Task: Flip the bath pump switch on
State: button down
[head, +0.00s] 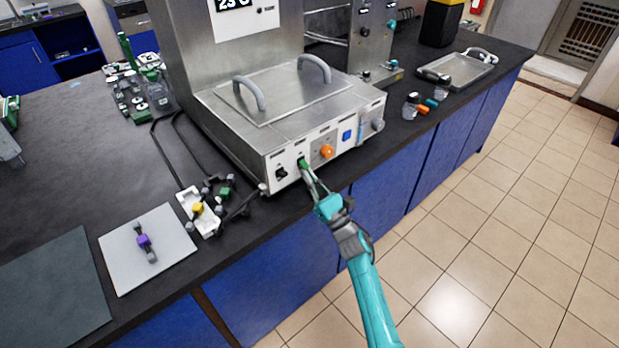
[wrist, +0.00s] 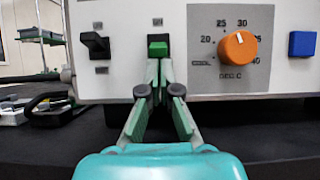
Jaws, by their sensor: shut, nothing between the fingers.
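The front panel (head: 330,145) of the steel bath carries a black switch (head: 281,173) at its left end and a green switch (wrist: 157,48) to its right. The labels are too small to read, so I cannot tell which one is the pump switch. In the wrist view the black switch (wrist: 95,45) juts out from the panel. My gripper (wrist: 158,66) is shut and empty, its tips just below the green switch, at or very near it. I cannot tell whether they touch. In the head view my gripper (head: 304,168) reaches the panel from the front.
An orange dial (wrist: 238,48) and a blue button (wrist: 302,43) sit right of the green switch. The bath lid (head: 290,90) has two grey handles. Dark cables, small clamps (head: 222,190) and a pale plate (head: 148,248) lie left on the black bench. Tiled floor is clear at right.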

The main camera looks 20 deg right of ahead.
jog(key=shift+s+d+r, duration=0.1)
jog(key=shift+s+r, duration=0.15)
jog(key=shift+r, duration=0.05)
jog(key=shift+s+d+r, duration=0.1)
jog(key=shift+s+r, duration=0.2)
jog(key=shift+r, duration=0.45)
jog(key=shift+s, duration=0.15)
